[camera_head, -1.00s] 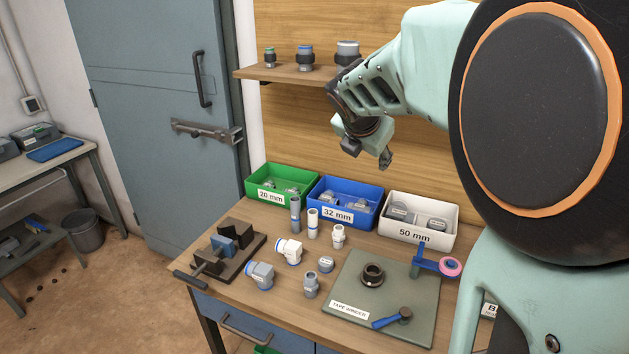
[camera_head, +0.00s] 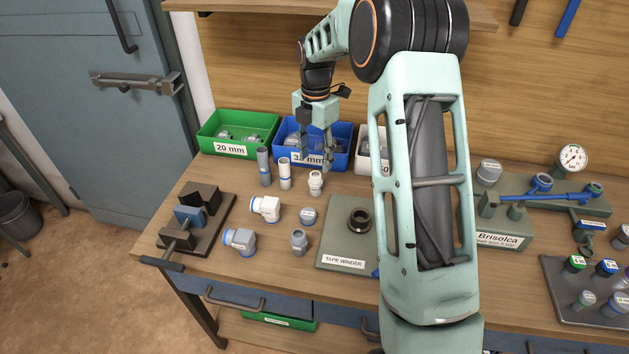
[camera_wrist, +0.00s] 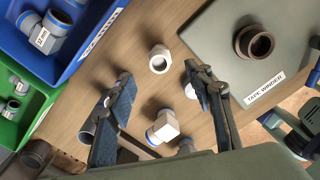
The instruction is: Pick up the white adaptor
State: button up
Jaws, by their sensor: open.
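The white adaptor (camera_head: 315,184) stands upright on the workbench, in front of the blue 32 mm bin. It also shows in the wrist view as a white ring-ended fitting (camera_wrist: 159,62), near the line between my fingertips and a little beyond them. My gripper (camera_head: 317,160) is open and empty, pointing down above the adaptor in the head view. In the wrist view its two fingers (camera_wrist: 158,74) are spread wide, with the adaptor between their tips in the picture. The remaining height cannot be told exactly.
Green bin (camera_head: 238,149), blue bin (camera_head: 340,160) and white bin (camera_head: 363,165) stand behind. The tape winder mat (camera_head: 335,248) and a vise (camera_head: 192,218) flank them.

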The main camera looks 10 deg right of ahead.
aim_at(315, 174)
notch_tip(315, 174, down, 9)
jog(key=shift+r+p, duration=0.1)
jog(key=shift+p, duration=0.6)
jog(key=shift+c, duration=0.6)
jog(key=c, duration=1.1)
